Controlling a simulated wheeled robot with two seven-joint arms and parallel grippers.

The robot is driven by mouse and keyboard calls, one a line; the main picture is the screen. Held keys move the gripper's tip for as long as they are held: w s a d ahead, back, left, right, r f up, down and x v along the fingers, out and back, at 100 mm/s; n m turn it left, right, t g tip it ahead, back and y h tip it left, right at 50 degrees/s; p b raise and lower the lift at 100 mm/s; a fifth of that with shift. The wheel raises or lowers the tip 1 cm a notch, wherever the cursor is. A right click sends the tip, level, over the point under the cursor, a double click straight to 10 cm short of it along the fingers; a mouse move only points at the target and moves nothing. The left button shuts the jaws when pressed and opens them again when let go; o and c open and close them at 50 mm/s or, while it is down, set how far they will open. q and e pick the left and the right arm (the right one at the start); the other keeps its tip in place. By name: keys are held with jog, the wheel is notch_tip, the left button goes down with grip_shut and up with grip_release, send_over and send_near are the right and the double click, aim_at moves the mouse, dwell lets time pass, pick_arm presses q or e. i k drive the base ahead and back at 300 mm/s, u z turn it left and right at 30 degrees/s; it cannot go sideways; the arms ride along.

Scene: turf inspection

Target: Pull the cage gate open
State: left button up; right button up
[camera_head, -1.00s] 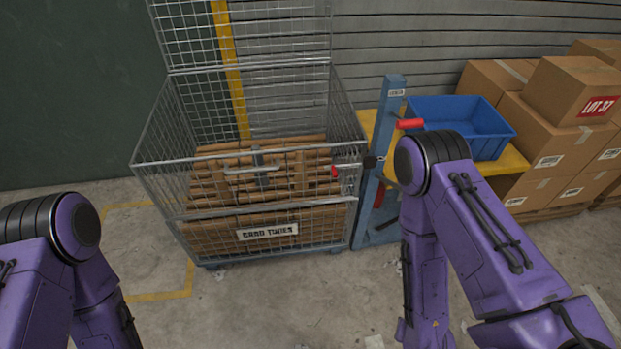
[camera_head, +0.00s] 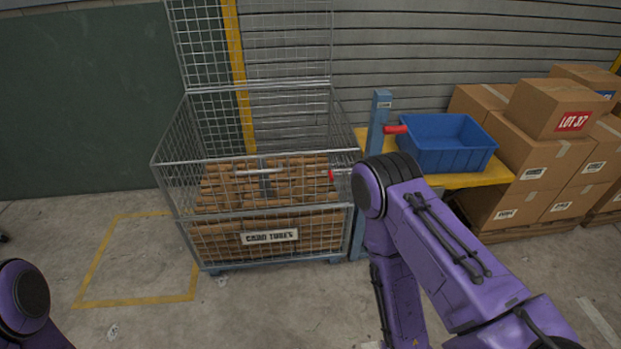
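A horizontal bar handle (camera_head: 258,173) and a red part (camera_head: 331,176) show near the gate's upper edge. My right arm comes in from the right, and its elbow covers the area just right of the cage. My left arm only shows at the lower left corner. Neither gripper is in view, so their states are hidden.
A blue post with a red lever (camera_head: 395,129) stands right of the cage. A blue bin (camera_head: 445,145) sits on a yellow table beside it. Stacked cardboard boxes (camera_head: 545,150) fill the right. A yellow floor outline (camera_head: 125,301) marks bare floor at the left.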

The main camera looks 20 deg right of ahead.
aim_at(261, 172)
jog(key=i, duration=0.65)
jog(key=z, duration=1.65)
